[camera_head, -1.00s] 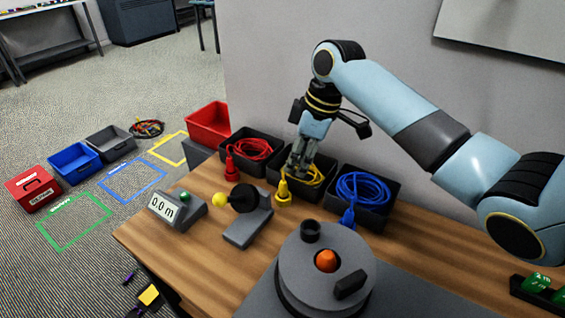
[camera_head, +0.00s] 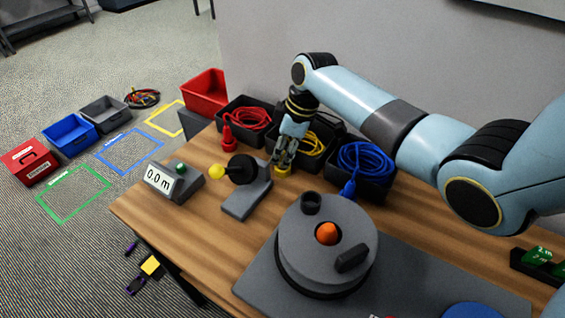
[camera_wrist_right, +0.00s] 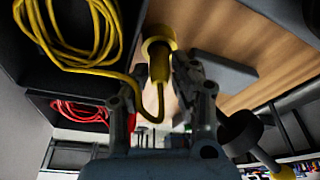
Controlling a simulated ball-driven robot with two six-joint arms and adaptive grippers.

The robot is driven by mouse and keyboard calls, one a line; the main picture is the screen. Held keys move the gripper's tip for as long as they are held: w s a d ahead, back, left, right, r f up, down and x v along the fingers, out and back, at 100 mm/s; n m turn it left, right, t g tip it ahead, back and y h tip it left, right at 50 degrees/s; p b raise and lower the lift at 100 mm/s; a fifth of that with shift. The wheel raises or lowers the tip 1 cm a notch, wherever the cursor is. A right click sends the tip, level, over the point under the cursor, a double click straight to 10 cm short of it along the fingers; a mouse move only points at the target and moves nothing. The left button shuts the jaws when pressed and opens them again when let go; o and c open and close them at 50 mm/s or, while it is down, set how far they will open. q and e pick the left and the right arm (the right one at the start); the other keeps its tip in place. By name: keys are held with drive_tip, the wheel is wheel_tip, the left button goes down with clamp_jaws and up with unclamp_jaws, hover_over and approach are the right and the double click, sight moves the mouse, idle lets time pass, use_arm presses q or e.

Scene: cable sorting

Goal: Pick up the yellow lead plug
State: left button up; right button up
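The yellow lead plug (camera_head: 281,171) stands on the wooden table in front of the middle bin; only its base shows in the head view. In the right wrist view the plug (camera_wrist_right: 159,66) is upright on its round base, its yellow cable looping to the bin. My right gripper (camera_head: 283,161) is down at the plug, hiding its upper part. In the wrist view its fingers (camera_wrist_right: 158,88) are apart, one on each side of the plug, the right one closer. Whether they touch it I cannot tell. My left gripper is not in view.
Black bins hold the red (camera_head: 222,118), yellow (camera_head: 310,143) and blue (camera_head: 365,160) cables. A red plug (camera_head: 228,138) and a blue plug (camera_head: 348,189) stand nearby. A yellow-knobbed device (camera_head: 243,170), a 0.0 m display (camera_head: 165,182) and a grey reel (camera_head: 300,245) stand in front.

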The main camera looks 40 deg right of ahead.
sight(284, 152)
clamp_jaws()
idle(0.3)
drive_tip(key=shift+r, duration=0.3)
drive_tip(key=v, duration=0.3)
drive_tip(key=shift+w+a+r, duration=0.2)
drive_tip(key=shift+a+r, duration=0.05)
drive_tip(key=shift+r, duration=0.15)
drive_tip(key=s+d+r+p, duration=0.1)
drive_tip(key=s+r, duration=0.5)
drive_tip(key=s, duration=0.5)
drive_tip(key=shift+s+r, duration=0.25)
drive_tip(key=shift+r, duration=0.05)
